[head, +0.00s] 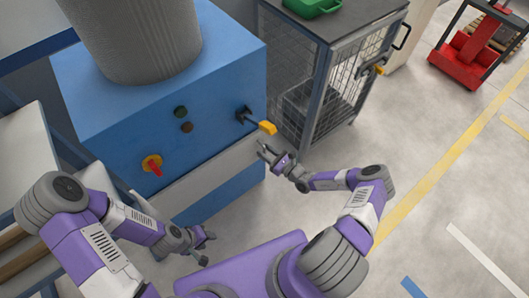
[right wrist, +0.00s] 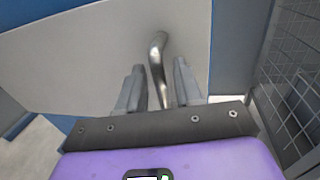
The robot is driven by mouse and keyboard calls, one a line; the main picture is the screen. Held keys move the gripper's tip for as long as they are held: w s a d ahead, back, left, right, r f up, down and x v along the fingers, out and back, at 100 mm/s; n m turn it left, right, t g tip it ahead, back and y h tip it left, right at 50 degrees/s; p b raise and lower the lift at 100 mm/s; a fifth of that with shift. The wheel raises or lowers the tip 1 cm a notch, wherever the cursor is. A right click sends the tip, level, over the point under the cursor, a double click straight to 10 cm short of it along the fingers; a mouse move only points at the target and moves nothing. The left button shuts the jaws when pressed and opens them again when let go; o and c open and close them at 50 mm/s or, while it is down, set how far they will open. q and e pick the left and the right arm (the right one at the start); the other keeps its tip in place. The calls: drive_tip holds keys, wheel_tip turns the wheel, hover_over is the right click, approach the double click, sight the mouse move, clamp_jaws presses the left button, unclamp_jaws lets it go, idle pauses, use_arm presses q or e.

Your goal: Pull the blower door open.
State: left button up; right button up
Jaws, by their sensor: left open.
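The blower is a blue cabinet (head: 85,95) with a grey drum (head: 135,40) on top. Its pale grey door panel (head: 207,182) is on the lower front and looks closed. A curved metal handle (right wrist: 158,55) sticks out from this panel in the right wrist view. My right gripper (head: 265,152) is at the panel's right end. In the right wrist view its fingers (right wrist: 160,90) are apart, one on each side of the handle, with no clear grip on it. My left gripper (head: 208,247) is open and empty, low in front of the cabinet.
A black lever with a yellow grip (head: 268,128) juts out just above my right gripper. A red knob (head: 153,165) is on the blue front. A wire-mesh cage (head: 325,95) stands close on the right.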

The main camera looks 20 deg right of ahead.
drive_tip(key=shift+w+a, duration=0.2)
drive_tip(key=shift+w, duration=0.2)
drive_tip(key=shift+c, duration=0.5)
clamp_jaws()
drive_tip(key=shift+s, duration=0.15)
